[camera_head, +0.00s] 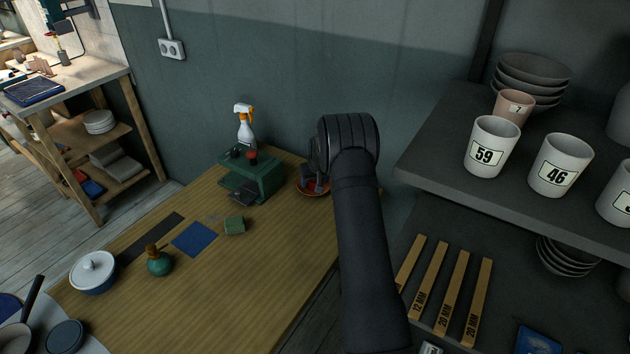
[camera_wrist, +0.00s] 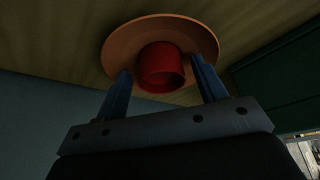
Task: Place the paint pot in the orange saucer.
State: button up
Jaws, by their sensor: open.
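The orange saucer (camera_wrist: 118,42) sits on the wooden table and fills the top of the wrist view. The red paint pot (camera_wrist: 160,66) is within the saucer's rim, near its middle, with its opening toward the camera. My gripper (camera_wrist: 161,68) is open, its two blue fingers on either side of the pot with small gaps showing. In the head view, my gripper (camera_head: 318,184) is over the orange saucer (camera_head: 313,195) at the table's far right end. My arm hides much of the saucer there, and only a little red of the pot shows.
A green machine (camera_head: 252,175) stands left of the saucer, with a spray bottle (camera_head: 246,130) behind it. The grey shelf (camera_head: 440,165) with cups is right of my arm. The table's front is clear.

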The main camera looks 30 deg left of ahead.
jog(key=v, duration=1.2)
jog(key=shift+a+r, duration=0.1)
jog(key=x, duration=1.2)
jog(key=shift+r, duration=1.2)
